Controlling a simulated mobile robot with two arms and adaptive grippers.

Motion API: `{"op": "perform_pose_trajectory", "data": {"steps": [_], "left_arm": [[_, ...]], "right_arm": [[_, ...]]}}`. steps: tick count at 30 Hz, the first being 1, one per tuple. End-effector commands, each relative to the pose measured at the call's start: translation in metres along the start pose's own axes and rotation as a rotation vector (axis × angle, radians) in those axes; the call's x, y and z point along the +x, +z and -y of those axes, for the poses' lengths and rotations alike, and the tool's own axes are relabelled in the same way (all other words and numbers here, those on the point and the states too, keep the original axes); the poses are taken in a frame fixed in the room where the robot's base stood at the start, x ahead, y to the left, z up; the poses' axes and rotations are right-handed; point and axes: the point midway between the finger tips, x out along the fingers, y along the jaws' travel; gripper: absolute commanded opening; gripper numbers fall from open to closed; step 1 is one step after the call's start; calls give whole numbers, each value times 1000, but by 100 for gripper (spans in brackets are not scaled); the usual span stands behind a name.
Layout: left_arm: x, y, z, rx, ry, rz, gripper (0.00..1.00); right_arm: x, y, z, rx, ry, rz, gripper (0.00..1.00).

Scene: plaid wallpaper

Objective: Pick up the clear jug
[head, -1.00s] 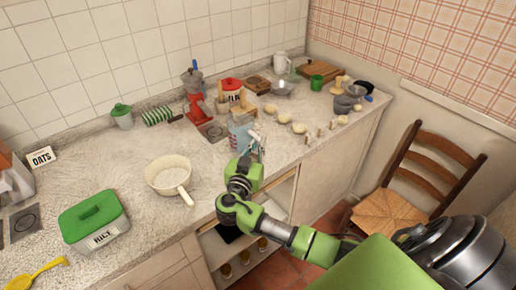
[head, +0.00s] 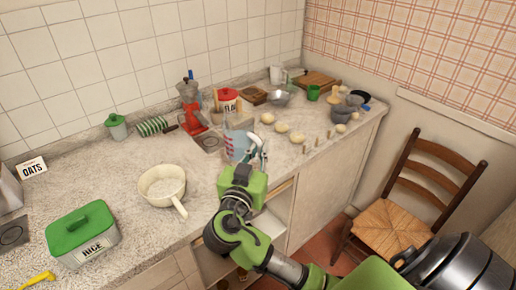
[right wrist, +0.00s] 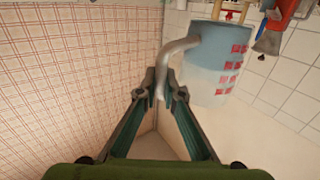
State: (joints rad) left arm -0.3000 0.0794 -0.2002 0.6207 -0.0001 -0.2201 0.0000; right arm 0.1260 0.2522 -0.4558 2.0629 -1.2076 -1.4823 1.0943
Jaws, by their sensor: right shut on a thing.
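The clear jug (head: 238,142), with red markings and a bluish tint, is upright near the counter's front edge. My right gripper (head: 260,155) reaches it from the front right and is shut on its curved handle. The right wrist view, which looks upside down, shows the jug (right wrist: 213,62) beside my right gripper (right wrist: 162,92), with the handle between the fingertips. I cannot tell whether the jug's base is touching the counter. My left gripper is not in view.
A red coffee grinder (head: 191,105) and flour tin (head: 229,100) stand close behind the jug. Several pale round items, one being (head: 281,127), lie to its right. A cream pan (head: 163,186) and green-lidded rice tin (head: 82,233) are at left. A chair (head: 395,225) stands at right.

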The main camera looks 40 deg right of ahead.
Motion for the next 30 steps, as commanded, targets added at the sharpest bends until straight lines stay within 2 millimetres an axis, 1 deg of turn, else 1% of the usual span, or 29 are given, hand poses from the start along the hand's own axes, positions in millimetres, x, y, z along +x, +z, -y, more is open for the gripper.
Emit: {"op": "perform_pose_trajectory", "data": {"steps": [1,6,15,25,28,30], "left_arm": [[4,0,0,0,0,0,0],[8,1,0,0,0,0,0],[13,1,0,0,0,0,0],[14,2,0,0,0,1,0],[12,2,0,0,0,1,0],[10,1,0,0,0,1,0]], "right_arm": [[-5,-2,-3,5,0,-1,0],[-20,-9,-9,4,-2,-2,0],[-37,-19,-17,3,0,-3,0],[-44,-24,-19,2,-5,-3,0],[-44,-29,-13,3,-23,-4,0],[-42,-32,-6,4,-47,-3,0]]}}
